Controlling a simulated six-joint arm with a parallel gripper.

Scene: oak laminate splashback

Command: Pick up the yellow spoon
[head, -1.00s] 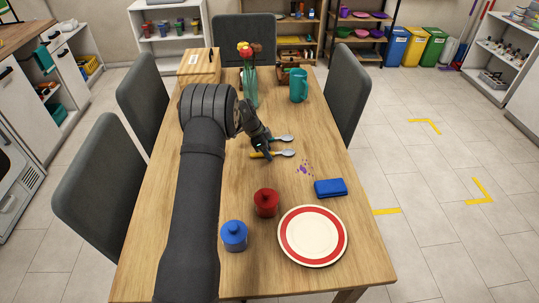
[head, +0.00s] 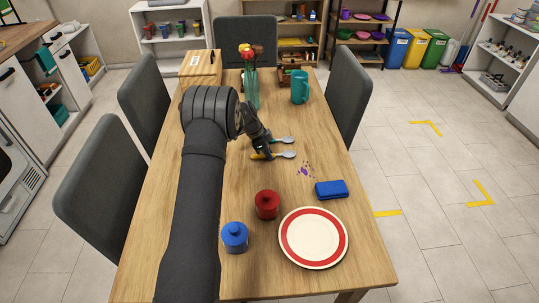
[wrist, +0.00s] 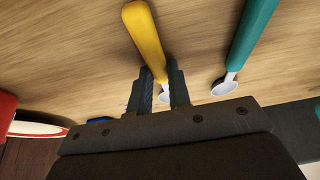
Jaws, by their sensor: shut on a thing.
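The yellow spoon (head: 287,155), with a yellow handle and a pale metal bowl, is low at the table's middle. My gripper (head: 262,150) is shut on it and covers part of its handle. In the wrist view, the yellow spoon (wrist: 146,38) runs between the two fingers of my gripper (wrist: 161,76), its pale bowl partly hidden by them. I cannot tell whether the spoon is clear of the table. A teal-handled spoon (head: 286,139) lies just behind it, apart from the fingers; it also shows at right in the wrist view (wrist: 250,35).
A red jar (head: 267,206), a blue jar (head: 235,238), a red-rimmed plate (head: 288,262) and a blue sponge (head: 331,189) stand nearer. Purple specks (head: 305,170) mark the table (head: 340,222). A teal mug (head: 300,88), a flower vase (head: 252,92) and a wooden box (head: 198,68) stand behind.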

